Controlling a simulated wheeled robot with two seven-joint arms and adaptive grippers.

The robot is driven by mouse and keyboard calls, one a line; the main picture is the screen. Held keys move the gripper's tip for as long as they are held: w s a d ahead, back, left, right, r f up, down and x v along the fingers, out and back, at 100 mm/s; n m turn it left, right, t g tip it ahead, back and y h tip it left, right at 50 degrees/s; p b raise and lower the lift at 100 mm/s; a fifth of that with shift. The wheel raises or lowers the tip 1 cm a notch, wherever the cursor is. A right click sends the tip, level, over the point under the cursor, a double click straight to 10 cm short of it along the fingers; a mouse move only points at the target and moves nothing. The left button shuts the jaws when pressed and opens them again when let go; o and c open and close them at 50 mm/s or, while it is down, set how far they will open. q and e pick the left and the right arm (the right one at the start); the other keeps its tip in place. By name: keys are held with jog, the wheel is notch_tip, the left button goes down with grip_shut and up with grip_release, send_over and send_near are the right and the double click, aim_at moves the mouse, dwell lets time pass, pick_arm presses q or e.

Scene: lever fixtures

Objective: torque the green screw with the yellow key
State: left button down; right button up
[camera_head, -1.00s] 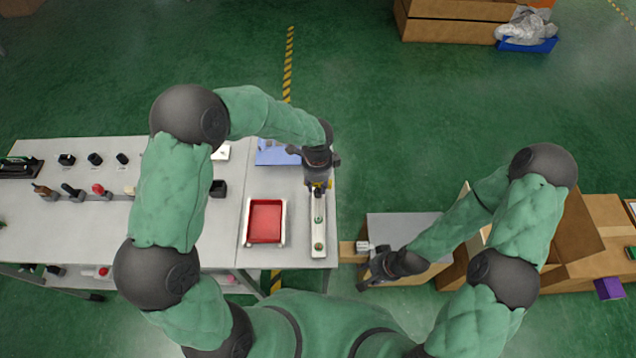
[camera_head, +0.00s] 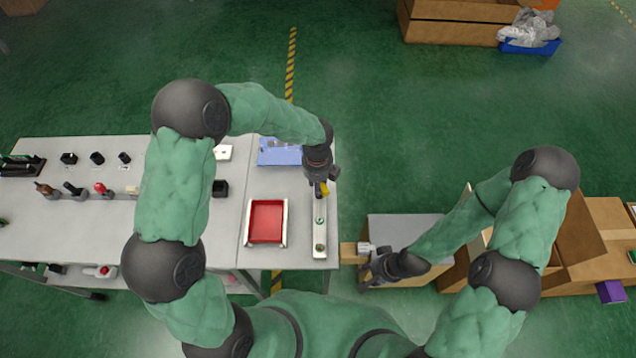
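A narrow white plate (camera_head: 320,234) lies along the right edge of the table. It carries a small green screw (camera_head: 319,220) near its middle and another darker greenish screw (camera_head: 319,247) at its near end. My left gripper (camera_head: 321,191) is above the far end of the plate, pointing down. It appears shut on the yellow key (camera_head: 325,189), which is mostly hidden by the fingers. The key is apart from the green screw, on its far side. My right gripper (camera_head: 365,277) is off the table to the right, empty, with its fingers apart.
A red tray (camera_head: 266,222) sits just left of the plate. A blue fixture (camera_head: 279,152) stands behind it. Several lever fixtures line the table's left part. Cardboard boxes (camera_head: 583,235) and a grey-topped box (camera_head: 405,228) stand right of the table.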

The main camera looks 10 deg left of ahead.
pick_arm(q)
jog(key=shift+r, duration=0.1)
jog(key=shift+r+p, duration=0.8)
jog(key=shift+p, duration=0.05)
jog(key=shift+f, duration=0.1)
jog(key=n, duration=0.6)
jog(key=shift+s+d, duration=0.1)
jog(key=n, duration=0.6)
jog(key=shift+d+n, duration=0.15)
jog(key=shift+n, duration=0.25)
jog(key=n, duration=0.5)
jog(key=shift+d, duration=0.15)
jog(key=n, duration=0.5)
jog(key=shift+d, duration=0.1)
